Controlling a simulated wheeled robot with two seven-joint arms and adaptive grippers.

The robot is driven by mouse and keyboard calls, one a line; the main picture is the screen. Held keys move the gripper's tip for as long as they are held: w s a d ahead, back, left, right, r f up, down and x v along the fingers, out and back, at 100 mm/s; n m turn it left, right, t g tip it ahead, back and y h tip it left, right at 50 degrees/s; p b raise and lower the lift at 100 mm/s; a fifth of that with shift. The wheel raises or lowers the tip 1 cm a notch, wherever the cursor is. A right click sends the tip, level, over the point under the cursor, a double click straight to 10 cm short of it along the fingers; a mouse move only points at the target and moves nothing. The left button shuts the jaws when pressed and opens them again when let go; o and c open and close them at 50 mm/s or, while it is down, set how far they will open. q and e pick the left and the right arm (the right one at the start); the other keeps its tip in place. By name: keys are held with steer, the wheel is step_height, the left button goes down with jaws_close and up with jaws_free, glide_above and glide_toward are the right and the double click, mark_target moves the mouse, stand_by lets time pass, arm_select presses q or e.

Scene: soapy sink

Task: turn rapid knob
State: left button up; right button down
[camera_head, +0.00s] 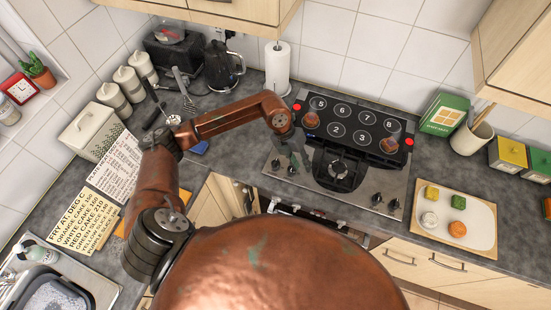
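A steel hob (352,202) is on the counter, with a black grate and round burner (338,168) at its centre. Two small dark knobs (276,164) are at its left front and two more (393,206) at its right front. Their labels are too small to read, so I cannot tell which is the rapid knob. My copper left arm reaches over from the left. Its gripper (292,155) hangs at the hob's left side, close to the left knobs; contact is unclear. The fingers are small and blurred. My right gripper is not in view.
A black panel with numbered circles (350,126) and red buttons lies behind the burner. A paper roll (277,68) and a black kettle (222,68) stand behind my arm. A tray (468,222) with small items is right of the hob. Cupboards overhang the back.

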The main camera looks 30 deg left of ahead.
mark_target(276, 161)
arm_select(q)
steer(key=a+y, duration=0.1)
steer(key=a, duration=0.2)
steer(key=w+a+y, duration=0.1)
steer(key=a, duration=0.3)
steer(key=w+a+y, duration=0.1)
steer(key=a+y, duration=0.1)
steer(key=a, duration=0.1)
steer(key=shift+a+n, duration=0.3)
steer(key=shift+n, duration=0.1)
steer(key=shift+a+f, duration=0.15)
steer(key=shift+a, duration=0.1)
step_height(276, 161, down, 8)
steer(key=shift+r+p, duration=0.25)
steer(key=shift+p, duration=0.55)
steer(key=shift+d, duration=0.1)
steer(key=shift+c, duration=0.4)
